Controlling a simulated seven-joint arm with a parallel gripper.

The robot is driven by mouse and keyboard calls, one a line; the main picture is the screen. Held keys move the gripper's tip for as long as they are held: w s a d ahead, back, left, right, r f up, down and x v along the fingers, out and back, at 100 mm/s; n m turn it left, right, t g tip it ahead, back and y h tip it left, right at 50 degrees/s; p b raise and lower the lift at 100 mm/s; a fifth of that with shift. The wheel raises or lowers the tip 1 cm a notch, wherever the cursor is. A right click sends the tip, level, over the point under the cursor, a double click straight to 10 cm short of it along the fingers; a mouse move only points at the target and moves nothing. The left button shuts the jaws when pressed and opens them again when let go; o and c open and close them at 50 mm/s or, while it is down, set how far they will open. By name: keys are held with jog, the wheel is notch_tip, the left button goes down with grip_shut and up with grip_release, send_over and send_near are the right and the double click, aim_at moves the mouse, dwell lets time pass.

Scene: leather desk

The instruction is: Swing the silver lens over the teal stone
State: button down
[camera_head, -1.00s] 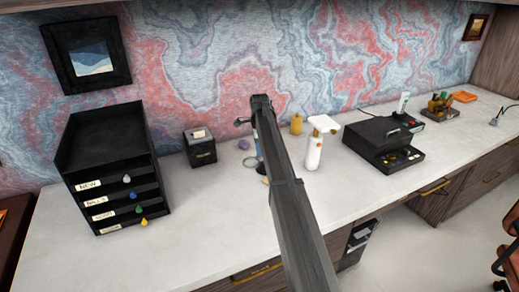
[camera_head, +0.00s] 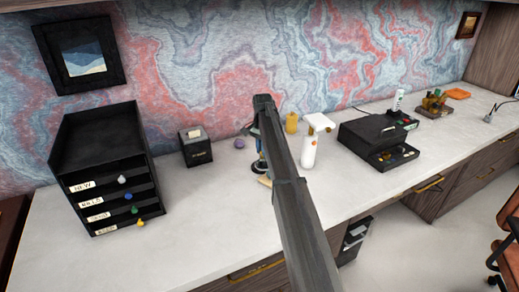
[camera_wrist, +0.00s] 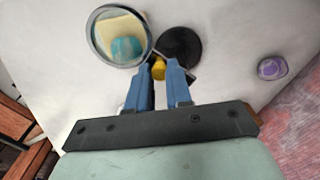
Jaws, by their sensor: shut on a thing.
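In the wrist view, the silver lens (camera_wrist: 119,33) is a round ring with clear glass at upper left. The teal stone (camera_wrist: 128,48) shows through its lower right part, lying on a pale yellow pad (camera_wrist: 115,28). My gripper (camera_wrist: 161,68) has blue fingers shut on a small yellow knob (camera_wrist: 158,70) beside the ring. A dark round base (camera_wrist: 180,47) stands just right of the knob. In the head view my arm hides most of the gripper and the stone; an edge of the pad (camera_head: 265,181) shows.
A purple stone (camera_wrist: 272,68) lies apart at right. In the head view, a black drawer unit (camera_head: 108,170) and small black box (camera_head: 196,147) stand left. A white dispenser (camera_head: 312,145), yellow bottle (camera_head: 291,122) and black case (camera_head: 372,135) stand right. The front left desk is clear.

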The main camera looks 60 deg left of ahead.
jog(key=shift+w+d+n, duration=0.1)
jog(key=shift+w+n, duration=0.3)
jog(key=shift+n, duration=0.75)
jog(key=shift+w+d+n, duration=0.1)
jog(key=shift+w+n, duration=0.3)
jog(key=shift+n, duration=0.75)
jog(key=c, duration=1)
grip_release()
notch_tip(320, 180, up, 14)
jog(key=shift+f, duration=0.1)
jog(key=shift+w, duration=0.1)
